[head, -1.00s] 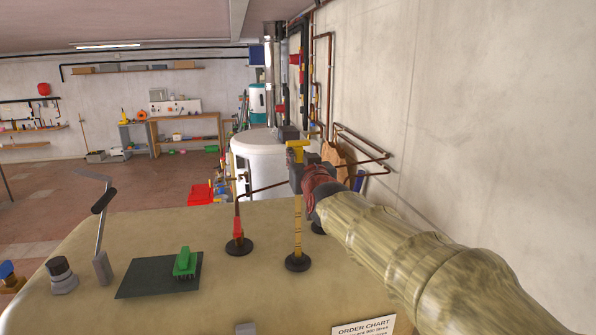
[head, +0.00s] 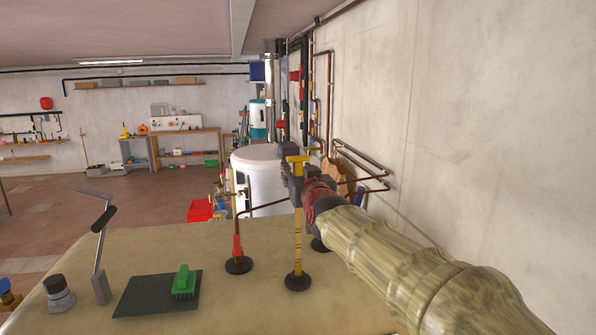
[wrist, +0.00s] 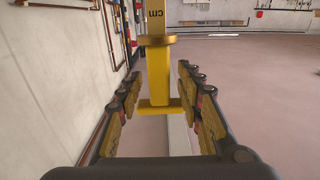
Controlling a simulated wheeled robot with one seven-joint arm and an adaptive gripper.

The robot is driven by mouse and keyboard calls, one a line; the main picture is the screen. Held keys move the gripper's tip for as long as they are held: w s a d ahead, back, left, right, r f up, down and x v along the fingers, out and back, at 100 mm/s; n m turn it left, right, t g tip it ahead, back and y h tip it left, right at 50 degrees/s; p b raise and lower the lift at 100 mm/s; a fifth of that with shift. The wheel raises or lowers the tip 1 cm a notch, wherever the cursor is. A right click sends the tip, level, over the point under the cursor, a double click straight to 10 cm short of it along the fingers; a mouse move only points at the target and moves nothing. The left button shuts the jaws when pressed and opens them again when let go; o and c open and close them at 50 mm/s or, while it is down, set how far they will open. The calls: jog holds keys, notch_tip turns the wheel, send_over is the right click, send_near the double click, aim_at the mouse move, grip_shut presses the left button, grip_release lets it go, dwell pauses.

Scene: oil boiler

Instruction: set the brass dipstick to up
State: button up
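The brass dipstick (head: 297,232) stands upright from a round black base on the tan tank top. Its yellow T-shaped handle (head: 298,159) shows above my gripper (head: 288,176) in the head view. In the wrist view the dipstick (wrist: 159,73) has a "cm" mark, a collar and a crossbar. My gripper (wrist: 163,96) is open, with one yellow-padded finger on each side of the dipstick. Gaps show between the stick and both fingers, with no contact visible. In the head view my gripper is small and partly hidden by my wrist.
A red-sleeved fitting (head: 238,252) with a thin pipe stands left of the dipstick. A green brush (head: 184,281) lies on a dark mat (head: 140,299). A crank lever (head: 101,240) rises farther left. The wall with copper pipes (head: 360,155) is close on the right.

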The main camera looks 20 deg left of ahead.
jog(key=v, duration=1.2)
jog(key=shift+a+f, duration=0.1)
jog(key=s+d+f+g+h+b, duration=0.1)
jog(key=s+f+g, duration=0.2)
jog(key=f, duration=0.6)
jog(key=s+d+f+g+h, duration=0.1)
jog(key=s+f+g, duration=0.2)
jog(key=f, duration=0.6)
jog(key=s+d+f+m+g+h+b, duration=0.1)
jog(key=s+d+f+m+h+b, duration=0.1)
jog(key=s+d+f+b, duration=0.5)
jog(key=s+d+f+m+g+h+b, duration=0.1)
jog(key=s+d+f+b, duration=0.7)
jog(key=d+f, duration=0.8)
jog(key=s+d+f+m+g+h+b, duration=0.1)
jog(key=s+d+f+m+h+b, duration=0.2)
jog(key=s+d+f+b, duration=0.5)
jog(key=s+d+f+h, duration=0.1)
jog(key=s+d+f, duration=0.1)
jog(key=d+f, duration=0.2)
jog(key=shift+d+f+g+h, duration=0.25)
jog(key=shift+d+g+h, duration=0.05)
jog(key=shift+d, duration=0.4)
